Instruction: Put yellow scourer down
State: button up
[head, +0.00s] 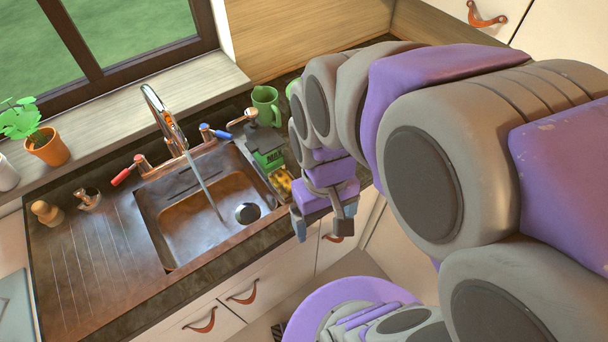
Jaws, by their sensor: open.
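A small yellow thing (282,182), which looks like the yellow scourer, is on the counter at the right edge of the sink, just in front of a green box. It is partly hidden by my gripper and too small to see clearly. My gripper (321,230) is to its right and lower in the picture, near the counter's front edge. Its fingers point down and stand apart, with nothing visible between them.
The copper sink (185,238) has water running from its tap (165,120). The green box (268,160) and a green mug (265,104) stand right of it. Drawers with leather pulls (243,292) are below.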

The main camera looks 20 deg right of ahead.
jog(key=s, duration=0.7)
jog(key=shift+f+m, duration=0.25)
jog(key=shift+m, duration=0.05)
jog(key=shift+o, duration=0.5)
jog(key=shift+w, duration=0.15)
